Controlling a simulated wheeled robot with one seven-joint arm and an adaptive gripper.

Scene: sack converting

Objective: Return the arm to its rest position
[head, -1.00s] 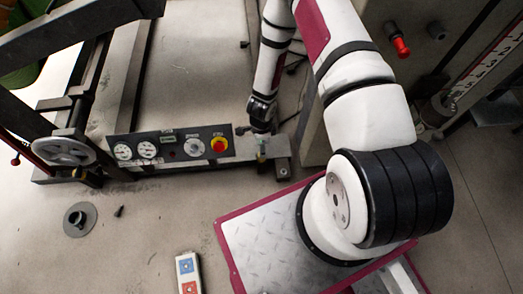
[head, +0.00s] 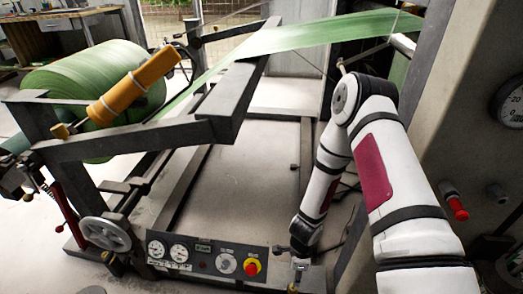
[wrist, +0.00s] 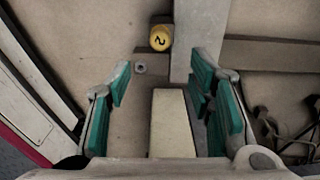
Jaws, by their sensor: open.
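My arm reaches from the lower right of the head view up to an elbow and down to my gripper (head: 297,272). The gripper is small there, beside the right end of the control panel (head: 207,257). In the wrist view my gripper (wrist: 162,84) has its two green-padded fingers spread apart. A pale beige block (wrist: 171,125) shows between the fingers, with no visible grip on it. A yellow cylinder marked 2 (wrist: 160,38) lies beyond the fingertips, next to a grey bar (wrist: 199,30).
A machine frame (head: 175,137) carries a green roll (head: 110,85), with a green web (head: 320,36) running to the upper right. A handwheel (head: 104,234) stands left of the panel. A grey cabinet with a red knob (head: 458,207) stands right of my arm.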

